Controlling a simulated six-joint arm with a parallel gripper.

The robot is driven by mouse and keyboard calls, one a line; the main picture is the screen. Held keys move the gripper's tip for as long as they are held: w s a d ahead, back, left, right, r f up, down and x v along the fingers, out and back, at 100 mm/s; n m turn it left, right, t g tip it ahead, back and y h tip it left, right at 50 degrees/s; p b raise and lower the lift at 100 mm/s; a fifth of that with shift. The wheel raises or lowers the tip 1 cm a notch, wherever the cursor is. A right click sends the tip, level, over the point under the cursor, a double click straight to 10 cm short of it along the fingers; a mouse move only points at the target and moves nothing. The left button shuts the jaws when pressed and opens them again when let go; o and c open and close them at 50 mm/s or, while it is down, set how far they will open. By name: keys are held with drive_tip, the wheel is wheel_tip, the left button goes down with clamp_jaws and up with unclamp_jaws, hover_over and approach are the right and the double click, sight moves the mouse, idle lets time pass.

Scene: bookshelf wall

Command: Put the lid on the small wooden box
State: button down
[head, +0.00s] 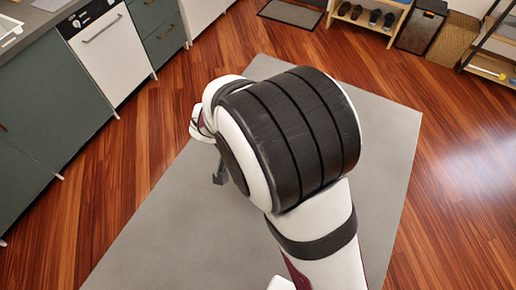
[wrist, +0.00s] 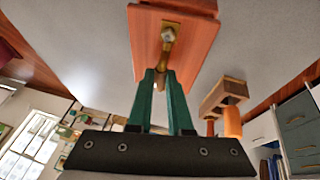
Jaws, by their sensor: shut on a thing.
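In the wrist view, my gripper (wrist: 165,74) has its two green fingers drawn close together at a brass knob. The knob stands on a flat reddish wooden panel, which I take to be the lid (wrist: 146,48). The gripper is shut on the lid by this knob. A darker reddish wooden piece (wrist: 190,6) shows past the lid at the top edge, cut off by the frame; I cannot tell whether it is the small box or whether the lid touches it. In the head view, my arm hides the lid and any box.
In the wrist view, a light wooden block (wrist: 226,91) with an orange cylinder (wrist: 232,122) stands right of the fingers. In the head view, a broad grey surface (head: 150,225) around my arm looks clear. Cabinets with a white appliance (head: 112,50) stand left, a shoe rack (head: 370,14) behind.

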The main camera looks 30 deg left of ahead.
drive_tip(key=shift+f, duration=0.95)
drive_tip(key=shift+c, duration=1.8)
unclamp_jaws()
drive_tip(key=shift+r, duration=3.5)
